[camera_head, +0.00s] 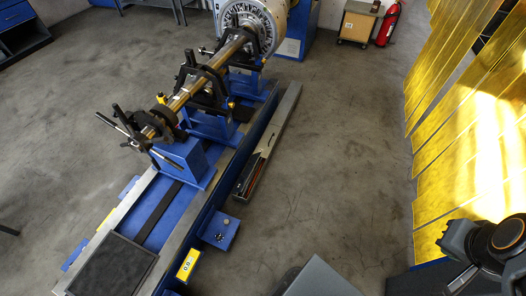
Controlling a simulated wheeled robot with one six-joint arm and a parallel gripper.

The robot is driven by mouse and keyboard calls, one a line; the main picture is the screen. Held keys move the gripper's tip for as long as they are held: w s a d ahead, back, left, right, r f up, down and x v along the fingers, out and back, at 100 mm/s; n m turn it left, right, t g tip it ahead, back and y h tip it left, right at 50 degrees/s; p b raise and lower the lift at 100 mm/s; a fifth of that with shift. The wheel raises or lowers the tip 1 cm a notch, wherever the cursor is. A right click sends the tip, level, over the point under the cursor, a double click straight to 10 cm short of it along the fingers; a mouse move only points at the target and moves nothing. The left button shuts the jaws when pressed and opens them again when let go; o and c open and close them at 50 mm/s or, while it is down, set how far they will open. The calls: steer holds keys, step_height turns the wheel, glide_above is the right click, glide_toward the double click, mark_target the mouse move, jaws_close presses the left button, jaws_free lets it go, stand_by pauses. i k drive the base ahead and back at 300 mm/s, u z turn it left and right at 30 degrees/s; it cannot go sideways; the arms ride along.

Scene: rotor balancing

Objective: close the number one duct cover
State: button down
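A long, narrow grey duct (282,112) lies along the right side of the blue balancing machine. Its far stretch looks covered by a flat grey strip. Its near stretch (250,178) looks open, with dark and orange cable-like items inside. I cannot make out a number on it, so I cannot tell which cover is number one. Part of my dark arm shows at the lower right corner, well apart from the duct. My gripper's fingers are not visible.
The blue machine bed (158,215) carries a long shaft (205,82) on supports. A small blue box (219,233) and a yellow panel (187,264) stick out at its near side. Yellow strip curtains (470,130) hang right. The grey floor (330,165) between is clear.

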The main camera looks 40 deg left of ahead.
mark_target(248, 169)
steer(key=u, duration=0.4)
steer(key=i, duration=1.45)
steer(key=u, duration=1.9)
steer(key=i, duration=0.95)
steer(key=u, duration=0.8)
